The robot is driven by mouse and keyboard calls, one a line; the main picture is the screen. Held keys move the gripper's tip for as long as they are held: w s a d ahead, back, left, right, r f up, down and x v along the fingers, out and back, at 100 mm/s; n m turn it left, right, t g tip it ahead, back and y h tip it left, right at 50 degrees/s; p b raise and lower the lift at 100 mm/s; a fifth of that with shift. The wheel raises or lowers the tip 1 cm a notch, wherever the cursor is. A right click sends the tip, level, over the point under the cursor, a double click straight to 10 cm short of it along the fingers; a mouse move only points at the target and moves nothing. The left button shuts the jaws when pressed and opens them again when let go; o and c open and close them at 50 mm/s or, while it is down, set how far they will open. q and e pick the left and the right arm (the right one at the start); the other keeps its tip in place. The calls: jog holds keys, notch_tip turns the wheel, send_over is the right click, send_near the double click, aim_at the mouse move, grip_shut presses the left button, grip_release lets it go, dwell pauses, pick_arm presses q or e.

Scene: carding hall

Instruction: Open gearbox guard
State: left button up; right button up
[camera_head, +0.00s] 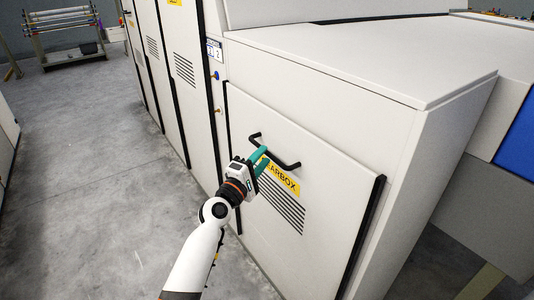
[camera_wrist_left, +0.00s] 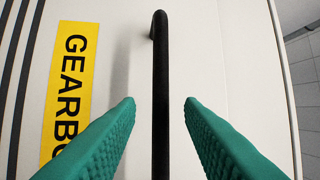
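The gearbox guard (camera_head: 325,205) is a white panel on the front of the machine, with a yellow label and vent slots. It sits flush in the cabinet front and looks closed. Its black bar handle (camera_head: 276,153) runs across above the label. My left gripper (camera_head: 262,159) is at the handle, its green fingers partly hiding the label. In the left wrist view the handle (camera_wrist_left: 161,90) passes between the two open fingers, with a gap on each side. The yellow GEARBOX label (camera_wrist_left: 72,85) lies to the left there. My right gripper is not in view.
Further white cabinet doors with vents (camera_head: 184,68) run away to the back left. A black strip (camera_head: 363,235) edges the guard's right side. The grey floor (camera_head: 90,180) on the left is clear, and a rack of rods (camera_head: 65,35) stands far back.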

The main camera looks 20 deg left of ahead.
aim_at(267, 152)
pick_arm(q)
jog(key=shift+x, duration=1.65)
grip_shut()
